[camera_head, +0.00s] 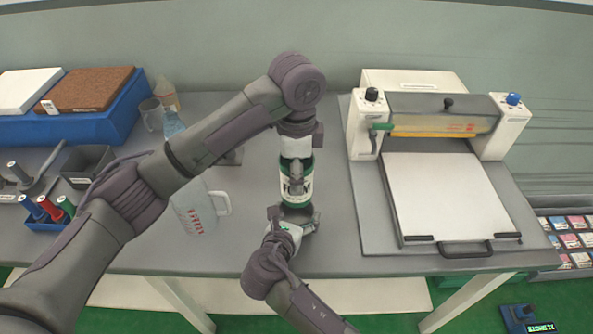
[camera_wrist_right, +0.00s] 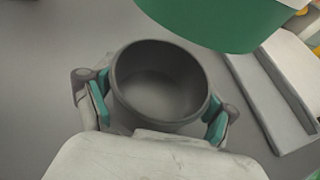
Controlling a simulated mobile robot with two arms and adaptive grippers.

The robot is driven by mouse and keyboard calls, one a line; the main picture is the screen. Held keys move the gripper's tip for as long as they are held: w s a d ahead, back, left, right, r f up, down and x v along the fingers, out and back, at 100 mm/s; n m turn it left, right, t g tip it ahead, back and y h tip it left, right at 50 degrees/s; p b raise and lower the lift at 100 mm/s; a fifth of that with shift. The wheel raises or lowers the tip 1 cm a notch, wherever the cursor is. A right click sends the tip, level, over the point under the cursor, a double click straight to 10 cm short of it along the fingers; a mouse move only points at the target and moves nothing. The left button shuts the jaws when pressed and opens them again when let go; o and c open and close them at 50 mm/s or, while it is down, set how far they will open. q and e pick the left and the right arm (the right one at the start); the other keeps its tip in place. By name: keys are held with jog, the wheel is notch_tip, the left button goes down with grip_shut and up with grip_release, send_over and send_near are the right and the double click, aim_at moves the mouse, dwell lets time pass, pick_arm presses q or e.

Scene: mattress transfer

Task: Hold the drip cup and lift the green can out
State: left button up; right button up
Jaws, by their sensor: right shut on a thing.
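The green can (camera_head: 296,190) has a green and white label with dark lettering. My left gripper (camera_head: 296,168) comes down on it from above and is shut on it, with one finger in front of its side. In the right wrist view the can (camera_wrist_right: 225,22) hangs clear of the cup, past its far rim. The drip cup (camera_wrist_right: 160,82) is dark grey, round and empty inside; in the head view its dark body (camera_head: 299,212) shows just below the can. My right gripper (camera_head: 285,228) is shut on the cup, with teal pads (camera_wrist_right: 158,112) on its two sides.
A clear measuring jug (camera_head: 197,212) stands left of the can. A screen-press machine (camera_head: 447,190) fills the right of the table. Blue racks, a small dark bin (camera_head: 88,163) and bottles stand at the left. Bare tabletop lies between can and machine.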

jog(key=o, duration=1.2)
jog(key=shift+o, duration=0.2)
jog(key=shift+s, duration=0.1)
jog(key=v, duration=1.1)
jog(key=shift+s+a+r, duration=0.15)
jog(key=shift+s+r, duration=0.1)
jog(key=shift+s, duration=0.1)
jog(key=shift+s, duration=0.1)
